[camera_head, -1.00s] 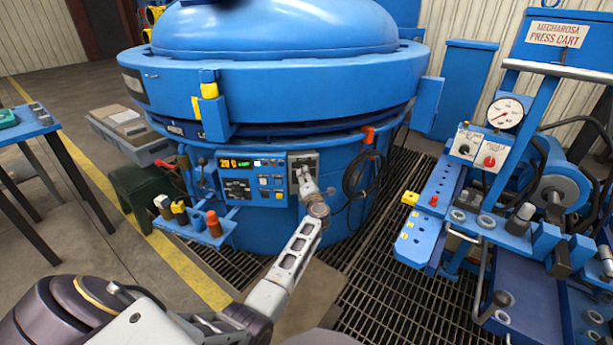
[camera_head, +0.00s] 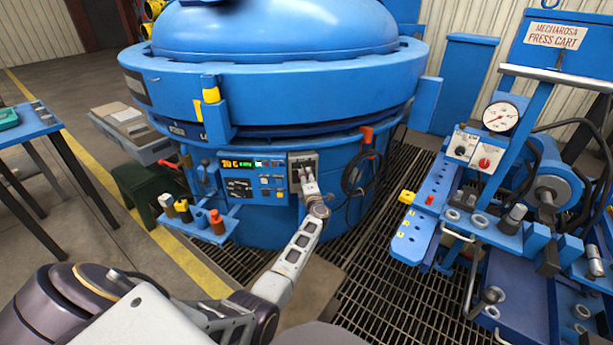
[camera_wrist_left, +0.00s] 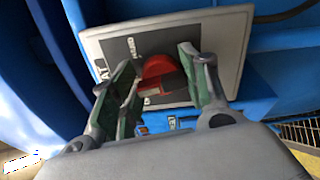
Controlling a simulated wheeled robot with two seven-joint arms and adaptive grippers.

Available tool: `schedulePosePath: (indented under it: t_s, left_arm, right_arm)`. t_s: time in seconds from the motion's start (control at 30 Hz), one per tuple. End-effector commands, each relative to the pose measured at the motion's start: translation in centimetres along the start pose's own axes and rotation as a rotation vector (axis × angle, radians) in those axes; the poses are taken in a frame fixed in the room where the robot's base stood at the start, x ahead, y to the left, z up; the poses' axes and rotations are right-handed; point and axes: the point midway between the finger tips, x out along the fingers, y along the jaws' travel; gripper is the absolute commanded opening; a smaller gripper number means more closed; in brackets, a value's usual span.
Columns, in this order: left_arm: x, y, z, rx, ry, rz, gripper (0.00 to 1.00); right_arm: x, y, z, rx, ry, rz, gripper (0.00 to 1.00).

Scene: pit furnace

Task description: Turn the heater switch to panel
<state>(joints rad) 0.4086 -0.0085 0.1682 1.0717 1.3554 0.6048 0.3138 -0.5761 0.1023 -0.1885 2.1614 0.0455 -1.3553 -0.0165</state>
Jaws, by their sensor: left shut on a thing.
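In the head view the plate (camera_head: 311,158) sits at the right end of the furnace's control panel (camera_head: 250,187). My left gripper (camera_head: 305,178) is at that plate, and its arm reaches up from the bottom left. In the wrist view my left gripper's (camera_wrist_left: 166,88) two greenish fingers stand on either side of the red knob, shut on it. The fingers hide part of the plate and its lettering. My right gripper is not in view.
The large blue pit furnace (camera_head: 275,70) fills the middle. A small shelf (camera_head: 190,228) with bottles juts out left below the panel. A black cable (camera_head: 362,175) hangs just right of the switch. A press cart (camera_head: 440,215) stands at the right, with floor grating between.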

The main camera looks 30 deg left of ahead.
Motion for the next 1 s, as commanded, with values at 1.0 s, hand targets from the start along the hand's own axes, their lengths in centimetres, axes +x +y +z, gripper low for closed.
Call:
schedulePosePath:
  t_s: [1.0]
  left_arm:
    - [-0.1,-0.4,0.1,0.144,-0.002,-0.004,0.61]
  right_arm:
    - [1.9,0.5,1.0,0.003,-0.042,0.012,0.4]
